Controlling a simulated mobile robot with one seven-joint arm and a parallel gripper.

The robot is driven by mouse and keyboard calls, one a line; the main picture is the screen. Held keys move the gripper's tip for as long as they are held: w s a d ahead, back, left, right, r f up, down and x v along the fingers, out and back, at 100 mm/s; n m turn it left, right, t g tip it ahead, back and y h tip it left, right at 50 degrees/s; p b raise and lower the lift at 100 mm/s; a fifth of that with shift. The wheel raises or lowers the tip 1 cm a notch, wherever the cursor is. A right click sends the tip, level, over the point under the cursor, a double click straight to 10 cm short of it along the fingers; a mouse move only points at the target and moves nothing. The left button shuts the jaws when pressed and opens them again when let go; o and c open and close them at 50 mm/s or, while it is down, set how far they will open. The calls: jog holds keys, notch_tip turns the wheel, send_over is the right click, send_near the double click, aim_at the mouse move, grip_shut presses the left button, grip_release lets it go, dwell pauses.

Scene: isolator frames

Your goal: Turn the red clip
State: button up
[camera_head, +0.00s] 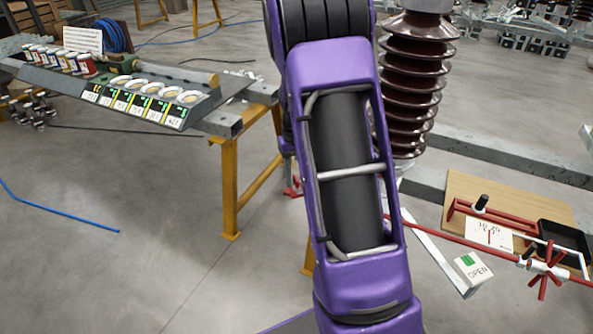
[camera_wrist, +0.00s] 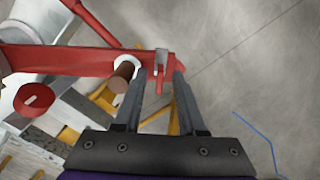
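In the wrist view, a small red clip (camera_wrist: 159,86) hangs at the right end of a red bar (camera_wrist: 75,61), below a small grey block. My gripper (camera_wrist: 159,78) has its two grey fingers apart, one on each side of the clip. I see a gap between the fingers and cannot tell whether either touches it. In the head view, my purple arm covers most of this area.
A brown peg (camera_wrist: 123,76) with a white collar sits close to the left finger. A red slotted disc (camera_wrist: 34,99) is farther left. In the head view, a brown ribbed insulator (camera_head: 413,85) stands right of my arm, and a yellow-legged bench (camera_head: 231,190) stands left.

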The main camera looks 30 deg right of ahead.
notch_tip(320, 180, up, 18)
jog(key=p, duration=0.2)
jog(key=shift+f, duration=0.25)
